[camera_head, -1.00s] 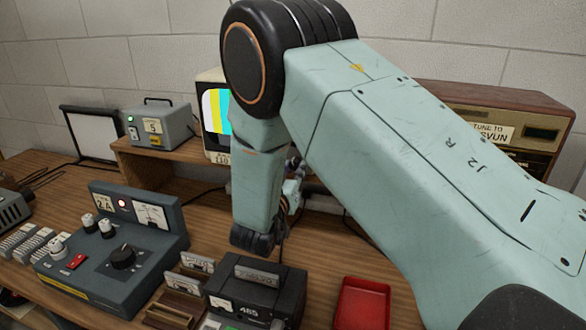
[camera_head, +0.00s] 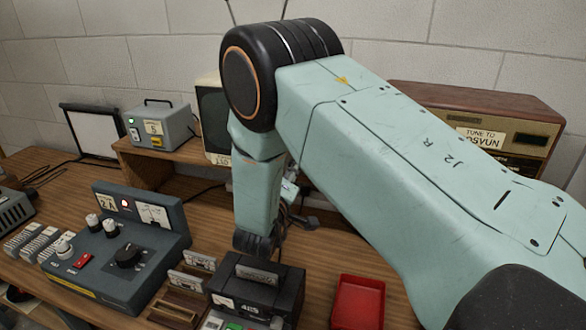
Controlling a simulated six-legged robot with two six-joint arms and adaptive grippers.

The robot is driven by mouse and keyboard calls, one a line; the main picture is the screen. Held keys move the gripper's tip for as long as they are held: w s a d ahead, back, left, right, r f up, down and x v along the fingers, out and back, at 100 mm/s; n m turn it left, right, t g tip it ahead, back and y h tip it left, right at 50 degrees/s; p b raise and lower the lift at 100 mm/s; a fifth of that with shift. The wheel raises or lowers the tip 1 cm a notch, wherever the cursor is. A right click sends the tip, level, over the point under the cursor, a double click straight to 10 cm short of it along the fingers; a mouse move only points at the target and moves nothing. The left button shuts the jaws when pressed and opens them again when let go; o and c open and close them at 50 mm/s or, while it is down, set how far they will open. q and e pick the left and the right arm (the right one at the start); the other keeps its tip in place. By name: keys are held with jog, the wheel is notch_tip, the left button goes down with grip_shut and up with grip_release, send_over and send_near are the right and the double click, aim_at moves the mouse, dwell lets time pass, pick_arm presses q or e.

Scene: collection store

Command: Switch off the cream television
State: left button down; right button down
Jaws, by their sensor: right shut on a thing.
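The cream television (camera_head: 208,85) stands on the wooden shelf behind my right arm. Its screen (camera_head: 216,118) is dark, and a label sits below it. My arm hides the television's right side. My right gripper (camera_head: 297,205) shows only in part behind my forearm, low and to the right of the television. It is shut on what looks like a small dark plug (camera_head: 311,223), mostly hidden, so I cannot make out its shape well. My left gripper is out of view.
A brown radio (camera_head: 480,105) stands at the back right. A grey box (camera_head: 160,126) is on the shelf (camera_head: 135,157).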

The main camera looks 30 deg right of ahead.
jog(key=shift+w+a+r+n+p, duration=0.15)
jog(key=shift+n+p, duration=0.1)
jog(key=shift+n, duration=0.7)
jog(key=shift+d+r+n+p, duration=0.1)
jog(key=shift+n+p, duration=0.1)
jog(key=shift+n, duration=0.75)
jog(key=c, duration=1.4)
grip_release()
jog(key=shift+a, duration=0.1)
jog(key=o, duration=0.3)
jog(key=shift+a+f, duration=0.1)
jog(key=shift+a, duration=0.05)
jog(key=shift+s, duration=0.2)
